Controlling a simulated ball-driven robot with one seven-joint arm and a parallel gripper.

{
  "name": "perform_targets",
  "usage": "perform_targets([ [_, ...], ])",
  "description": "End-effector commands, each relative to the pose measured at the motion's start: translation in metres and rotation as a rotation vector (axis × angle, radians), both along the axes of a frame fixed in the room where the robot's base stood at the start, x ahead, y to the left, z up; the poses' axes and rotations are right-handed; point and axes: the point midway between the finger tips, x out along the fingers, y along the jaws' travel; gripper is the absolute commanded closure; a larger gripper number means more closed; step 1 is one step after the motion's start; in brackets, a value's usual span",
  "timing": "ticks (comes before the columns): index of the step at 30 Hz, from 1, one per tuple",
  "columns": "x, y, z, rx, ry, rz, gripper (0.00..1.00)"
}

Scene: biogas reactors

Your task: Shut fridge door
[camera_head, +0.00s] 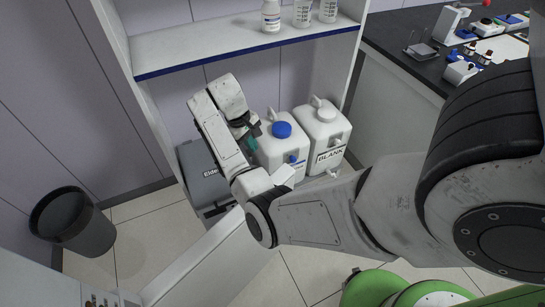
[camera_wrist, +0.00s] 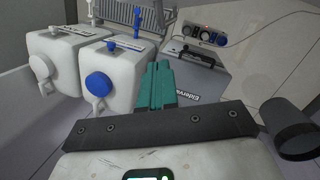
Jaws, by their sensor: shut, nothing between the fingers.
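No fridge can be made out for certain in either view. A long white panel (camera_head: 192,264) stands in the lower left of the head view, partly behind my arm. It may be the fridge door, but I cannot tell. My gripper (camera_head: 251,143) is in the shelf unit area, just left of the blue-capped white canister in the head view. Its teal fingers (camera_wrist: 154,86) are together and empty in the wrist view. I cannot tell whether they touch the canister.
A blue-capped canister (camera_head: 280,150) and a white canister marked BLANK (camera_head: 322,135) stand beneath a shelf (camera_head: 205,43) holding bottles. A grey Eldervale box (camera_head: 199,171) is left of them. A dark bin (camera_head: 72,222) stands at left. A dark-topped bench (camera_head: 405,50) is at right.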

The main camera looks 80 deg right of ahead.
Motion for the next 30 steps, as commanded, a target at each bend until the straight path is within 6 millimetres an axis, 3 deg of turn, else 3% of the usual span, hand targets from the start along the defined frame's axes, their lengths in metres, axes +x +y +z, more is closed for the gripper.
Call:
perform_targets([
  [1,0.001,-0.012,0.009,0.044,0.022,-0.025,1.00],
  [6,-0.001,-0.032,0.027,0.171,0.081,-0.056,1.00],
  [14,-0.001,-0.038,0.036,0.247,0.110,-0.057,1.00],
  [17,-0.005,-0.037,0.027,0.248,0.112,-0.057,1.00],
  [30,-0.032,-0.022,-0.047,0.247,0.113,-0.056,1.00],
])
